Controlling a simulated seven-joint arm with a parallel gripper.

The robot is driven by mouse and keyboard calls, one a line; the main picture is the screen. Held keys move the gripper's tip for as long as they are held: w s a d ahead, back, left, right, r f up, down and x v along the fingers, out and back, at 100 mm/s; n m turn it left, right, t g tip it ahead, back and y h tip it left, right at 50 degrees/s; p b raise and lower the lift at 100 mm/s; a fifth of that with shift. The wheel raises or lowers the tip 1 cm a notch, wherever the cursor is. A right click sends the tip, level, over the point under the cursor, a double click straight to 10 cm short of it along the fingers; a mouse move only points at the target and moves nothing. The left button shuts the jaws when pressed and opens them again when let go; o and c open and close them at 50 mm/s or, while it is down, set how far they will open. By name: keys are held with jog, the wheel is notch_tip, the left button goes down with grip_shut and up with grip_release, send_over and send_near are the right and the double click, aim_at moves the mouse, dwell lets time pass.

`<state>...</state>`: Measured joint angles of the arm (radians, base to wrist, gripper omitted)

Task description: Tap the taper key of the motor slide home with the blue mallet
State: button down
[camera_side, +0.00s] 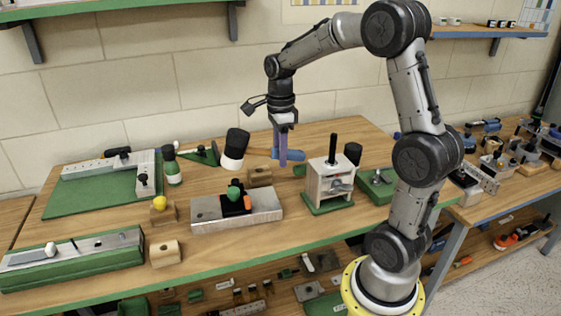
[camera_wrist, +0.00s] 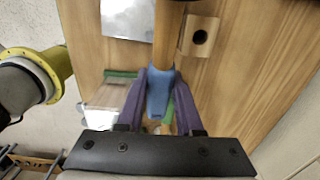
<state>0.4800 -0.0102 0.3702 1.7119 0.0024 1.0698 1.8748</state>
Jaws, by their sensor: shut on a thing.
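The blue mallet has a black-and-white head (camera_side: 235,148), a wooden handle and a blue grip (camera_side: 290,155). In the wrist view the blue grip (camera_wrist: 159,88) lies between the purple fingers, with the handle running to the top edge. My gripper (camera_side: 283,160) is shut on this grip and holds the mallet above the bench, handle roughly level. A grey metal block (camera_side: 210,213) below the head carries a black piece, a green knob (camera_side: 234,192) and a small orange piece (camera_side: 247,202), possibly the motor slide and taper key. The wrist view shows part of a metal plate (camera_wrist: 125,18).
A pale box with a black post (camera_side: 330,183) stands right of the metal block. A wooden block with a hole (camera_side: 260,176) sits behind it.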

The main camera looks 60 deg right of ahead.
notch_tip(320, 180, up, 10)
jog(key=shift+r, duration=0.25)
dwell(0.3)
jog(key=shift+w+a+g+h, duration=0.15)
jog(key=shift+g+h, duration=1.15)
jog(key=shift+f, duration=0.1)
